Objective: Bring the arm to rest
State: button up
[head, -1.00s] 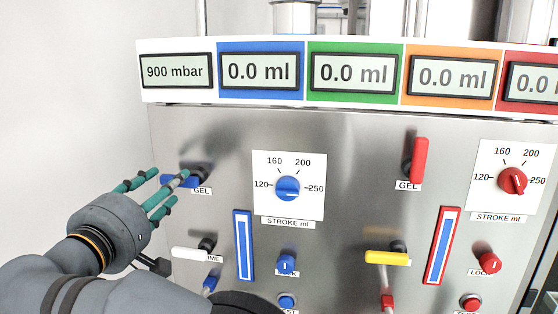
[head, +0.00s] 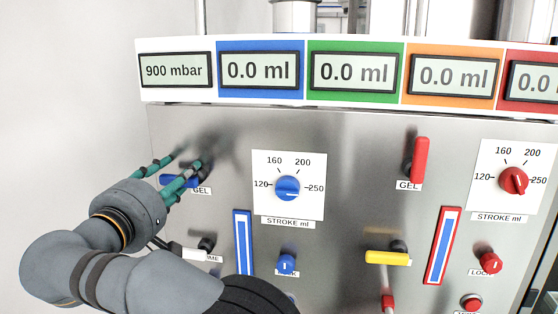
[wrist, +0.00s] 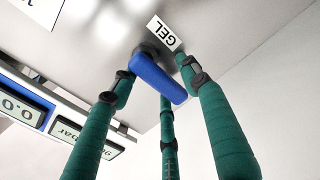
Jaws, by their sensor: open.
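My gripper (head: 178,172) has green fingers and is in front of the upper left of the metal panel, at the blue GEL handle (head: 178,181). In the wrist view the blue handle (wrist: 158,77) lies between the spread fingers of my gripper (wrist: 157,85). The gripper is open, and the fingers surround the handle; I cannot tell whether any finger touches it. In the head view the handle points left and is partly hidden by the fingers.
The panel (head: 360,150) carries a red GEL handle (head: 420,161), a blue stroke knob (head: 287,188), a yellow handle (head: 386,257) and a white handle (head: 200,254). Displays (head: 177,71) run along the top. Free room lies left of the panel.

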jog(key=m, duration=0.1)
jog(key=r+m, duration=0.1)
jog(key=m, duration=0.1)
jog(key=shift+s+d, duration=0.1)
jog(key=shift+s, duration=0.1)
